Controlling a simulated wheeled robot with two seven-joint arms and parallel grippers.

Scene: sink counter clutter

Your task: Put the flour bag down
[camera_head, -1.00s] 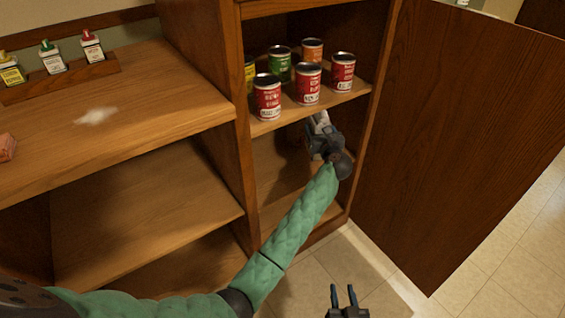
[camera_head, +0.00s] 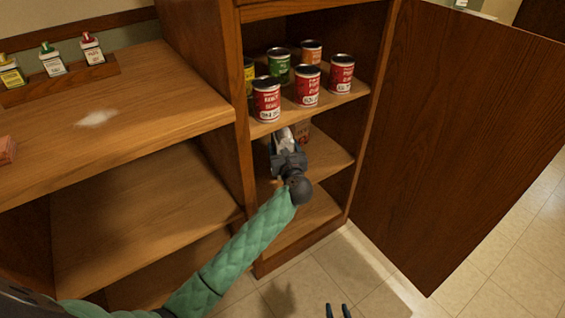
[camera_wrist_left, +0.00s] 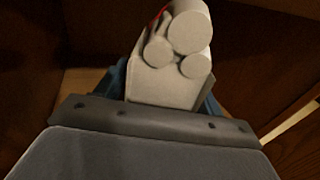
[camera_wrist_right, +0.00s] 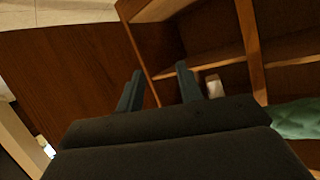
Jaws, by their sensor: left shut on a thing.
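My left gripper (camera_head: 283,138) reaches into the open cabinet, under the shelf that holds the cans. It is shut on a whitish thing, which I take to be the flour bag (camera_wrist_left: 165,92). In the left wrist view, pale round shapes and a little red show at the bag's far end, between the blue fingers. In the head view the gripper hides most of the bag, and I cannot tell whether it touches the lower shelf (camera_head: 327,166). My right gripper (camera_head: 338,306) is low at the bottom edge. In the right wrist view its fingers (camera_wrist_right: 160,80) stand apart, empty.
Several cans (camera_head: 308,86) stand on the upper shelf (camera_head: 338,99), just above my left gripper. The cabinet door (camera_head: 450,130) stands open to the right. A partition (camera_head: 225,130) bounds the cabinet on the left. A pale powder patch (camera_head: 97,117) lies on the counter.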

